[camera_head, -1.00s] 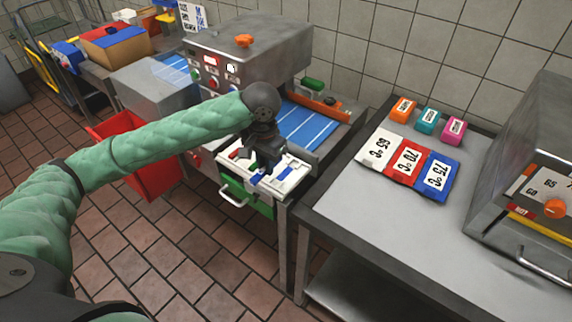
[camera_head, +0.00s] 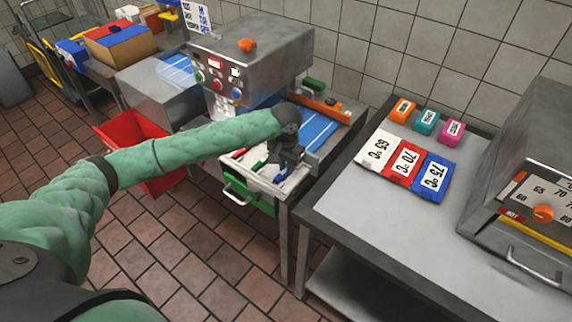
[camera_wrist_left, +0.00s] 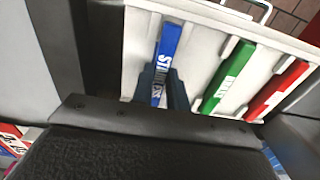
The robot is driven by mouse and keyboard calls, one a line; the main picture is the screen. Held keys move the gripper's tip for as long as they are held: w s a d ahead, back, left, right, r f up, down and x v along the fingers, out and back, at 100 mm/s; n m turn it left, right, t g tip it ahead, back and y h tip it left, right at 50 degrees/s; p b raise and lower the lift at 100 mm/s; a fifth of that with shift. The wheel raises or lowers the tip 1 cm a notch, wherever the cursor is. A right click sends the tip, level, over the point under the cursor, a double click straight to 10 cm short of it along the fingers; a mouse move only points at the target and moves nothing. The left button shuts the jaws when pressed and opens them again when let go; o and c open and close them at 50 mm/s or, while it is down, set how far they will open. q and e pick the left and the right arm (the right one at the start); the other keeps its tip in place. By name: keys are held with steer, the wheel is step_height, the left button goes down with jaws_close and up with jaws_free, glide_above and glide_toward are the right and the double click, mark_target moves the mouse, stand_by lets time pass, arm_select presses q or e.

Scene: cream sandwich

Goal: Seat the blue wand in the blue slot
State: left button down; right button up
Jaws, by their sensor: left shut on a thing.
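My left gripper (camera_head: 283,172) reaches down over the white slotted tray (camera_wrist_left: 200,65) in the drawer below the machine. It is shut on the blue wand (camera_wrist_left: 166,50), which has white lettering and lies between the two dark fingers in the left wrist view. The wand runs along the tray's leftmost compartment in that view, beside a white divider. The fingers and gripper body hide its near end, and I cannot tell whether it sits fully down. The blue slot's floor is hidden. My right gripper is out of view.
A green wand (camera_wrist_left: 229,77) and a red wand (camera_wrist_left: 282,90) lie in neighbouring compartments. The steel machine (camera_head: 250,65) stands behind the tray. A red bin (camera_head: 155,180) is to the left.

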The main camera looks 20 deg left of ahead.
arm_select(q)
steer(key=shift+f, duration=0.25)
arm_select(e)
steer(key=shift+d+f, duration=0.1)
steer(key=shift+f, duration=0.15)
arm_select(q)
steer(key=shift+f, duration=0.1)
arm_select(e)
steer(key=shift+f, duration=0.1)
arm_select(q)
steer(key=c, duration=1.4)
jaws_free()
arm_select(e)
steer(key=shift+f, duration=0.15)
